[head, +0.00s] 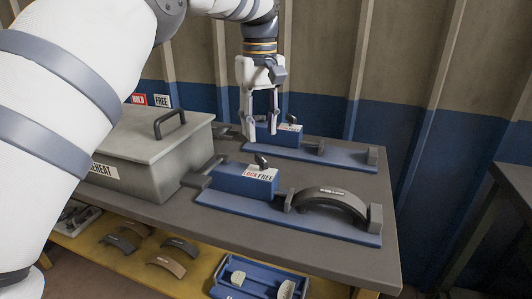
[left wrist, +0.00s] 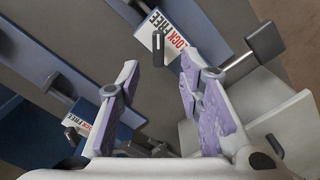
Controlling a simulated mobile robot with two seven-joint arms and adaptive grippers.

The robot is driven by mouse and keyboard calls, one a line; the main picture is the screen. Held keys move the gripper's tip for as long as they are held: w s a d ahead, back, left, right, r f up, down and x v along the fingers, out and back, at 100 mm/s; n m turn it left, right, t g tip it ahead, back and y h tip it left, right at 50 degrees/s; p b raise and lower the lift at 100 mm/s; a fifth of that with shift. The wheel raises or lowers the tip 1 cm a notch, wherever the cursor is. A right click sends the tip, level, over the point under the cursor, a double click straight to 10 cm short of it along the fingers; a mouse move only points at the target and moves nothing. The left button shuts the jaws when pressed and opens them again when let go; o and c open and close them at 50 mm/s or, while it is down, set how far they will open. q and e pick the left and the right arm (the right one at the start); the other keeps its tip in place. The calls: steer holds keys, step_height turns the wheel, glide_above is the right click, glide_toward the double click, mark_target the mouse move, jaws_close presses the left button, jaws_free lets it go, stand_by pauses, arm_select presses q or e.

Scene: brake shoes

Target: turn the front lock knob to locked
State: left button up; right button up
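The front lock block (head: 246,180) is blue, with a white LOCK FREE label (head: 261,174) and a dark knob (head: 262,160) on top. In the left wrist view, this label (left wrist: 174,40) and the knob (left wrist: 158,46) show at the top, beyond the fingertips. I cannot tell which word the knob points to. My left gripper (head: 262,136) is open and empty, pointing down behind the front block, near the rear lock block (head: 285,138). Its spread fingers (left wrist: 158,78) also show in the left wrist view. My right gripper is in neither view.
A curved brake shoe (head: 332,200) sits on the front fixture's blue base (head: 300,220). A grey lidded box (head: 165,160) with a handle stands left. The rear block has its own knob (head: 292,119). A yellow shelf (head: 130,268) below holds several shoes and a blue tray (head: 258,274).

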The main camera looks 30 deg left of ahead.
mark_target(261, 157)
arm_select(q)
step_height(261, 157, down, 9)
steer(key=shift+w+r, duration=0.1)
steer(key=shift+w, duration=0.05)
jaws_close()
